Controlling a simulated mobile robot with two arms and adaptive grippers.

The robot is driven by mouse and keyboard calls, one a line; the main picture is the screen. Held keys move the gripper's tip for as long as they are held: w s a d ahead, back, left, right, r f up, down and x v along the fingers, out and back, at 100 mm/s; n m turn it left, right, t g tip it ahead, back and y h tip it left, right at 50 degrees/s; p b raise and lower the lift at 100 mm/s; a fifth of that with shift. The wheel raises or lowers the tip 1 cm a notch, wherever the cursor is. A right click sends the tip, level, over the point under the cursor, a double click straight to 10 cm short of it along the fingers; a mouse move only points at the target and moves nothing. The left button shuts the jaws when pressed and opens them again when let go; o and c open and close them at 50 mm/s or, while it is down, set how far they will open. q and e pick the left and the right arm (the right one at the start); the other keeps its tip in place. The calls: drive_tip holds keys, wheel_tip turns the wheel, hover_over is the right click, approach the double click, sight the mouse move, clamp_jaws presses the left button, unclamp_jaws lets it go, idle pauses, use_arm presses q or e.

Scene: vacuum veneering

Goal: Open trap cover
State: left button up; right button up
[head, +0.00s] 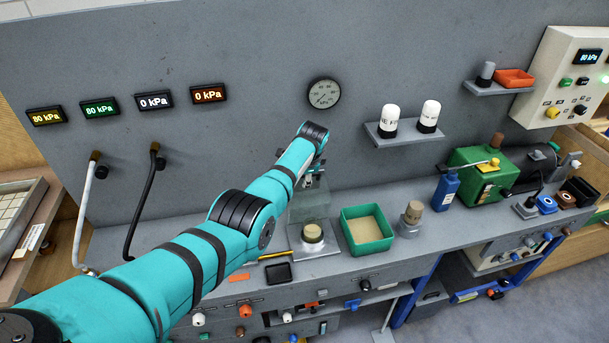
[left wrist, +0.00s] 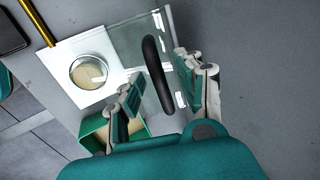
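The trap cover (head: 310,207) is a clear panel standing by the round trap (head: 312,233) on its white plate. In the left wrist view the clear cover (left wrist: 128,50) carries a black curved handle (left wrist: 152,62), beside the white plate and the round trap (left wrist: 89,73) with its tan contents. My left gripper (left wrist: 158,80) is open, with one finger on each side of the handle; I cannot tell whether either finger touches it. In the head view my left gripper (head: 312,172) is small and partly hidden by its wrist. My right gripper is out of view.
A green tray (head: 367,231) and a corked grey pot (head: 410,219) stand right of the trap. A yellow pencil (head: 276,256) and a black pad (head: 278,273) lie left of it. White jars (head: 428,117) stand on a wall shelf. A green pump (head: 482,172) stands farther right.

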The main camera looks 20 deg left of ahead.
use_arm(q)
drive_tip(key=shift+f, duration=0.1)
drive_tip(key=v, duration=1.2)
